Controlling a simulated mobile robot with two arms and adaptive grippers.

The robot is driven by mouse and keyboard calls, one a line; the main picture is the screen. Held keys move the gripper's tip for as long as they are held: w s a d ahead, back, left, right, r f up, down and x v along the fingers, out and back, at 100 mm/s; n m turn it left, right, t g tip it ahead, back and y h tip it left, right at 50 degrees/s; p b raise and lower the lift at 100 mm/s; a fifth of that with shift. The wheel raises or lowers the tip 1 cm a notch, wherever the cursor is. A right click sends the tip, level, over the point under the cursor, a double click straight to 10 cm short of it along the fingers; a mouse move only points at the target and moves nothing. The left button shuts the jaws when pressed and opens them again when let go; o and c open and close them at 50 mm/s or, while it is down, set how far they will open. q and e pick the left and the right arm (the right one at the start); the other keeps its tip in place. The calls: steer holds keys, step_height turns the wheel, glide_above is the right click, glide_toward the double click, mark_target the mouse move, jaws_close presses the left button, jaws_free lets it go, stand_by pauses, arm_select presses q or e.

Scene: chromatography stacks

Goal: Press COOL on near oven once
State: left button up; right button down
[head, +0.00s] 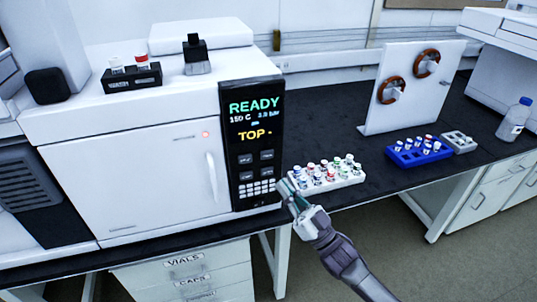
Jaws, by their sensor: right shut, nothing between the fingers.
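The near oven (135,190) is a white instrument with its door shut. Its black control panel (256,100) shows READY, 150 C and TOP. Below the display are a few dark buttons (246,160) and a pale keypad (257,188); their labels are too small to read, so I cannot tell which is COOL. My right gripper (284,190) is shut and empty, its fingertips close to the panel's lower right edge beside the keypad. I cannot tell whether it touches the panel. My left gripper is out of view.
A white vial rack (327,182) stands on the dark bench just right of my right gripper. A blue rack (419,158), a grey rack (460,143), a bottle (514,120) and a white board with brown rings (409,95) are farther right. Drawers (185,275) sit below.

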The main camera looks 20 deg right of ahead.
mark_target(267, 155)
steer(key=shift+w+a+b, duration=0.15)
steer(key=shift+w+b, duration=2.4)
steer(key=shift+w, duration=1.9)
steer(key=shift+w, duration=0.1)
steer(key=shift+w+b, duration=0.3)
